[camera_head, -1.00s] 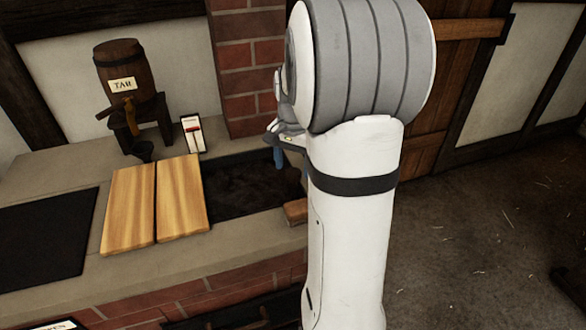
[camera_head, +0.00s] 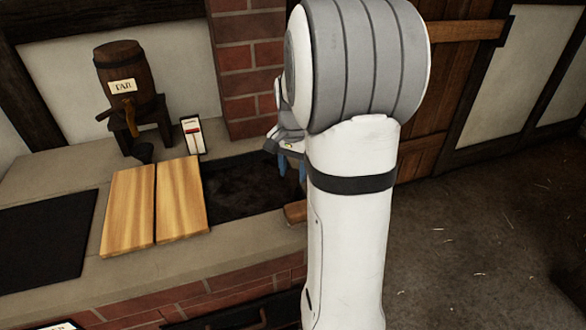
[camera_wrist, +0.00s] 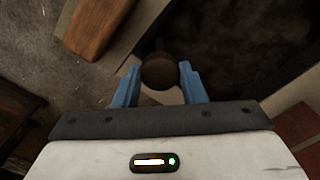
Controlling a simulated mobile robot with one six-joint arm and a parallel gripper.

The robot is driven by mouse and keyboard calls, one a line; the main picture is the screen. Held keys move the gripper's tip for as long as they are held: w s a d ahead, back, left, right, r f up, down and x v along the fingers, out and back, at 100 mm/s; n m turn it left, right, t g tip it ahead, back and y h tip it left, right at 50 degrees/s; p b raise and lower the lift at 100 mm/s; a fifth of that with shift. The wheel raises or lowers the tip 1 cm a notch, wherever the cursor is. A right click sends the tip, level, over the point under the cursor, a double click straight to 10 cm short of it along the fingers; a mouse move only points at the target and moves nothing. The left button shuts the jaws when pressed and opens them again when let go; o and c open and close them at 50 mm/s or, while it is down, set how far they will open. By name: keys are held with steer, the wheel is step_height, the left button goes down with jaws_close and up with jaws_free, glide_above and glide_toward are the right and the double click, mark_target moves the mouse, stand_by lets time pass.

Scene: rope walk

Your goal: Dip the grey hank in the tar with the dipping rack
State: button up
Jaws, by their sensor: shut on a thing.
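My gripper (camera_head: 291,166) is over the right part of the dark, sunken tar trough (camera_head: 240,187), partly hidden by my arm. In the wrist view my gripper (camera_wrist: 160,80) has its blue fingers on either side of a round brown knob (camera_wrist: 160,71) and is shut on it. The knob may be the handle of the dipping rack, but the rest of it is not clear. The trough (camera_wrist: 230,45) also shows at the right of the wrist view. I cannot make out the grey hank in either view.
Two wooden boards (camera_head: 130,211) lie left of the trough. A tar barrel (camera_head: 126,78) on a stand and a small white gauge (camera_head: 193,135) are behind. A brown wooden block (camera_head: 296,212) lies at the trough's right front edge. A dark plate (camera_head: 45,235) is at far left.

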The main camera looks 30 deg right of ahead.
jaws_close()
step_height(320, 180, up, 9)
steer(key=p, duration=0.6)
steer(key=shift+w+r, duration=0.1)
steer(key=o, duration=0.6)
jaws_free()
steer(key=o, duration=0.4)
steer(key=shift+o, duration=0.2)
step_height(320, 180, up, 8)
steer(key=shift+f, duration=0.2)
